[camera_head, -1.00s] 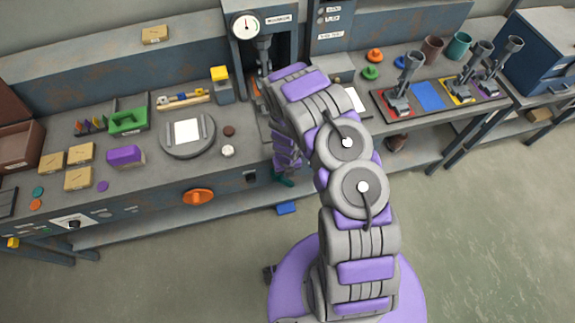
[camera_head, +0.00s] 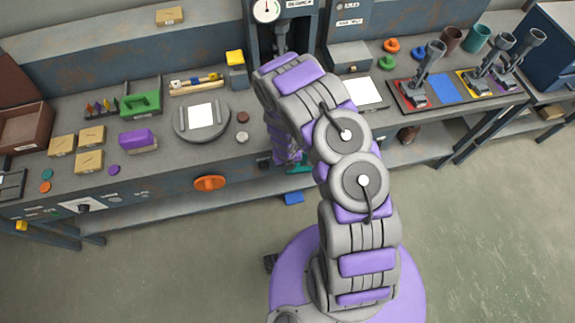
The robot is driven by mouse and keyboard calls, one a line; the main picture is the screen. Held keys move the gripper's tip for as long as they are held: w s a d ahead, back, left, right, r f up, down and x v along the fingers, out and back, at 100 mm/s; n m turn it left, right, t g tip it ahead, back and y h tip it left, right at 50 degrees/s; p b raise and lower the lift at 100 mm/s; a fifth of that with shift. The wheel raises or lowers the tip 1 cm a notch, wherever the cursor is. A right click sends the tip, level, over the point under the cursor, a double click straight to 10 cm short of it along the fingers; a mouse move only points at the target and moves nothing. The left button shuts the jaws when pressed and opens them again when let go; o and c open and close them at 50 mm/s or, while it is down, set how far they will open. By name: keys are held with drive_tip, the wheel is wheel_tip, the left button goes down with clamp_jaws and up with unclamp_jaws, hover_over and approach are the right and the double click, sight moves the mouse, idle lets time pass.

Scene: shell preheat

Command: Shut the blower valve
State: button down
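An orange oval handle (camera_head: 209,183) is on the bench's front panel, left of my arm. A teal part (camera_head: 299,168) shows low on the bench front, just right of my gripper and partly behind my arm. I cannot tell for certain which of these is the blower valve, or how far it is turned. My gripper (camera_head: 284,160) hangs downward at the bench's front edge, beside the teal part. The arm mostly hides its fingers, so its opening and any contact cannot be made out.
A round plate (camera_head: 202,121) and small blocks stand on the bench (camera_head: 170,158). A gauge (camera_head: 266,10) is behind my arm. Levers on a red base (camera_head: 410,104) and others stand at right. A blue block (camera_head: 293,198) lies below the bench front. The floor at right is clear.

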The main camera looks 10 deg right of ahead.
drive_tip(key=shift+f, duration=0.3)
drive_tip(key=shift+a+f, duration=0.1)
drive_tip(key=shift+a, duration=0.25)
drive_tip(key=shift+d, duration=0.15)
